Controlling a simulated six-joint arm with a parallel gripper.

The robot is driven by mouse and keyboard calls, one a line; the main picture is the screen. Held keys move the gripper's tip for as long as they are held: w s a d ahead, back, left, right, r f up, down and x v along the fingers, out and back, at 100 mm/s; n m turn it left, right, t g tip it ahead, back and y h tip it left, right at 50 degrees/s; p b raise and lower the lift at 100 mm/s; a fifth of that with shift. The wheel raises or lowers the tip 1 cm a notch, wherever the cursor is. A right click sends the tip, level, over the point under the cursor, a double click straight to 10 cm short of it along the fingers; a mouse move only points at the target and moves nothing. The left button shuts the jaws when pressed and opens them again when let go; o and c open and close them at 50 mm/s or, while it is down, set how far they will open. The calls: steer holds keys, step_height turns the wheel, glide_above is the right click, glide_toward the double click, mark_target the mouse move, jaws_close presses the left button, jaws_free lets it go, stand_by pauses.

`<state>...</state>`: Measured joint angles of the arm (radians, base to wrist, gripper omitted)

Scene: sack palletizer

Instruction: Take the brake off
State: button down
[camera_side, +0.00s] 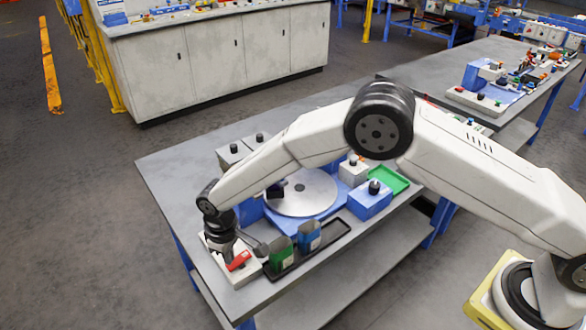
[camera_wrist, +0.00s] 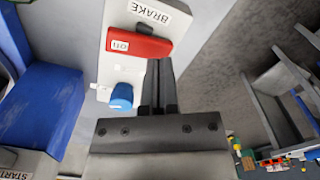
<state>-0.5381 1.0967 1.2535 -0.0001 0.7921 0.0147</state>
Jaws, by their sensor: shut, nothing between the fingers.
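The brake panel is a pale plate (camera_wrist: 120,75) with a BRAKE label, seen in the wrist view. A red handle (camera_wrist: 138,43) lies across it, with a small white tag that is hard to read. A blue knob (camera_wrist: 121,96) stands beside the handle. In the side view the panel (camera_side: 250,272) is at the table's front left corner, with the red handle (camera_side: 238,261) partly beside my wrist. My gripper (camera_wrist: 158,62) is shut and empty. Its fingertips are close to the handle's right part; I cannot tell whether they touch.
A black tray (camera_side: 340,229) holds a green pack (camera_side: 282,252) and a blue pack (camera_side: 308,236) right of the panel. Behind are a round grey disc (camera_side: 305,192) on a blue base and a green tray (camera_side: 390,180). A START box (camera_wrist: 22,165) shows in the wrist view.

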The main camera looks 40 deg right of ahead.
steer(key=shift+r, duration=3.05)
steer(key=shift+d+r, duration=0.25)
steer(key=shift+d, duration=0.3)
steer(key=s+d+r+m, duration=0.2)
steer(key=d+r, duration=0.2)
steer(key=d, duration=0.5)
steer(key=s+d+r+m+t, duration=0.1)
steer(key=s+d+r+m, duration=0.1)
steer(key=s+d, duration=0.7)
steer(key=s+d+r+m+t, duration=0.1)
steer(key=s+d+r+m, duration=0.1)
steer(key=s+d, duration=0.7)
steer(key=shift+d+r+t, duration=0.3)
steer(key=shift+w, duration=0.1)
